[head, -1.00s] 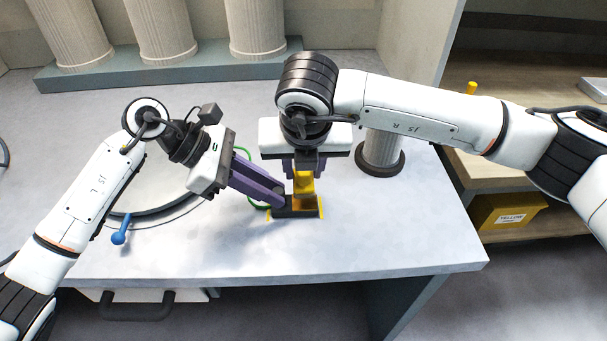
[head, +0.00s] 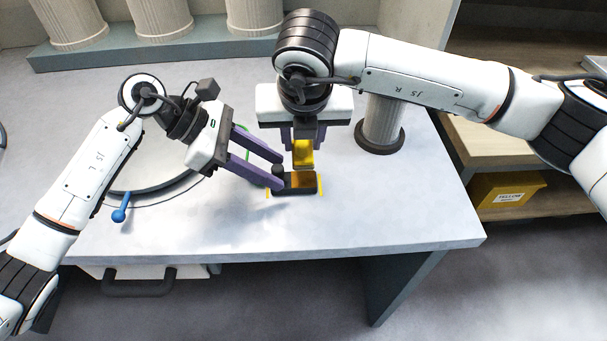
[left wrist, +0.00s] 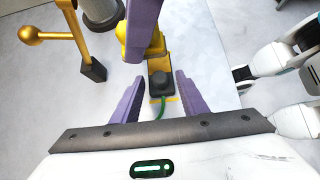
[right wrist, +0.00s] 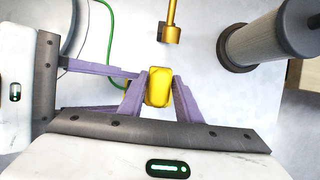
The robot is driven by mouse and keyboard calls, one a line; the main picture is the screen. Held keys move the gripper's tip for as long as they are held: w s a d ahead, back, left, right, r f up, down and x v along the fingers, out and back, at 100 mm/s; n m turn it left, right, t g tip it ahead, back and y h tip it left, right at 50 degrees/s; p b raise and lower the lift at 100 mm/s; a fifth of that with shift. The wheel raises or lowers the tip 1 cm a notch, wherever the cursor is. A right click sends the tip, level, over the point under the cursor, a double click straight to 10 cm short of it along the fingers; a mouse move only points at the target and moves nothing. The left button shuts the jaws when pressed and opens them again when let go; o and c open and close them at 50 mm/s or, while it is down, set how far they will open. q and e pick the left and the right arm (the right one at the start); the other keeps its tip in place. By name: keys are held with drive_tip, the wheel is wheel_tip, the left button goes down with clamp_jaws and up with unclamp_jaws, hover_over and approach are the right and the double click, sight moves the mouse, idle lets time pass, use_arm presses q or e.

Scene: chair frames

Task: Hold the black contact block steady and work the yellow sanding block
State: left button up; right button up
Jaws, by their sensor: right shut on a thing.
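The black contact block (head: 297,191) lies flat on the table, with a copper-coloured top and a round black knob at its left end. In the left wrist view (left wrist: 160,84) the knob and a green cable show. My left gripper (head: 279,171) is open, its fingers spread on either side of the knob end. My right gripper (head: 303,140) is shut on the yellow sanding block (head: 303,154), held upright just above the contact block, seemingly apart from it. The sanding block also shows between the fingers in the right wrist view (right wrist: 158,88).
Yellow corner marks frame the contact block's spot. A grey column (head: 382,125) stands behind right. A golden lever (left wrist: 62,36) stands nearby. A blue-knobbed handle (head: 119,214) is left, beside a round plate. The table front is clear.

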use_arm(q)
drive_tip(key=v, duration=1.2)
